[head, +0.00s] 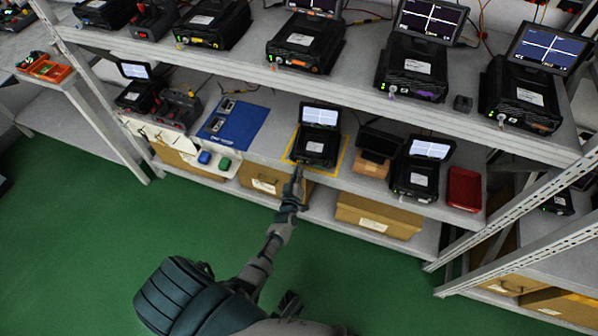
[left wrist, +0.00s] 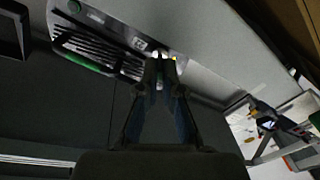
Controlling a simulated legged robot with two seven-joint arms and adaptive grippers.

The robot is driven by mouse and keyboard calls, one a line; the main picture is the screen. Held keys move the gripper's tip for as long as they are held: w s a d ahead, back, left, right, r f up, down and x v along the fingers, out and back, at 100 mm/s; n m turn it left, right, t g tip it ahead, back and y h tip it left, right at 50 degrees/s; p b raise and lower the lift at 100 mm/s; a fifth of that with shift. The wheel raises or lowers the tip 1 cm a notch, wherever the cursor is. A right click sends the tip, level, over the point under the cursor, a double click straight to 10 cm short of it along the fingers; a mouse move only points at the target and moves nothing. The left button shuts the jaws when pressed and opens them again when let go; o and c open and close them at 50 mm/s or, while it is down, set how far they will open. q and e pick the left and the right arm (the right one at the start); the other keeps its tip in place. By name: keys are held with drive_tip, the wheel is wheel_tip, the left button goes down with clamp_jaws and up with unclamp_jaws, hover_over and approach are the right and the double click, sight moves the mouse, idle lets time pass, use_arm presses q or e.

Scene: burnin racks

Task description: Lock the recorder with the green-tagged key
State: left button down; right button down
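The recorder (head: 316,148) is a black case with a lit, raised screen on the yellow-edged mat (head: 343,163) on the middle shelf. My left gripper (head: 299,171) is at its front edge. In the left wrist view the recorder's dark front (left wrist: 112,22) fills the top, with a vent grille and a green-edged bar. My left fingers (left wrist: 161,66) are close together, with a small bright metallic bit, apparently the key, at their tips against the front. The green tag cannot be made out for sure. The key's turn angle is hidden. My right gripper is not seen.
A blue mat (head: 243,127) lies to the left and a dark device (head: 375,144) on a brown box to the right. Another recorder (head: 418,174) and a red tray (head: 464,188) stand farther right. The upper shelf (head: 352,83) overhangs behind. The green floor in front is clear.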

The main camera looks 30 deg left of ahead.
use_arm(q)
drive_tip(key=shift+a+n, duration=0.1)
drive_tip(key=shift+n, duration=1.1)
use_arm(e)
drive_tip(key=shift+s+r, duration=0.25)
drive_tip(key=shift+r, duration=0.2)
use_arm(q)
drive_tip(key=shift+r+n, duration=0.1)
drive_tip(key=shift+n, duration=0.2)
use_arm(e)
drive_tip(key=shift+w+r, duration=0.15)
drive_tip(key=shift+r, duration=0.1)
use_arm(q)
drive_tip(key=c, duration=1.6)
unclamp_jaws()
drive_tip(key=shift+c, duration=0.2)
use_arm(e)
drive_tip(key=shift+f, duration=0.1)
use_arm(q)
drive_tip(key=shift+s, duration=0.1)
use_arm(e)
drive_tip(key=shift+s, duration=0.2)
use_arm(q)
drive_tip(key=v, duration=1.2)
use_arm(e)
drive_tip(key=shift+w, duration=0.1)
